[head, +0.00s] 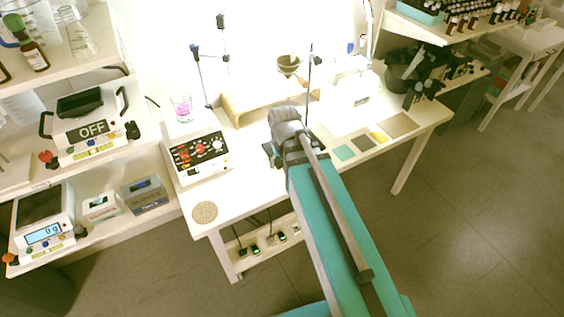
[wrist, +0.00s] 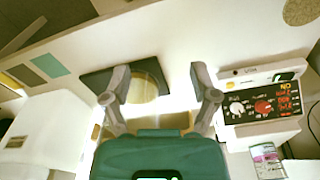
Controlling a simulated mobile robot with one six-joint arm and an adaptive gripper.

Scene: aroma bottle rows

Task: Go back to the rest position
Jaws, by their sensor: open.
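My arm (head: 340,230) reaches out over the white table (head: 225,205) in the head view, its wrist above the table's middle. My gripper is mostly hidden behind the wrist there. In the wrist view my gripper (wrist: 158,72) is open, its two grey fingers spread apart with nothing held between them. Beyond the fingers lies a dark square pad (wrist: 96,84) with a round tan disc (wrist: 143,88) on it. The pad's dark edge also shows beside my wrist in the head view (head: 268,150).
A control box (head: 200,157) stands at left, a beaker of pink liquid (head: 182,108) behind it. A wooden stand (head: 243,103), a bowl (head: 288,64) and thin upright rods are at the back. Coloured squares (head: 344,152) lie at right. Shelves (head: 150,217) flank the left.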

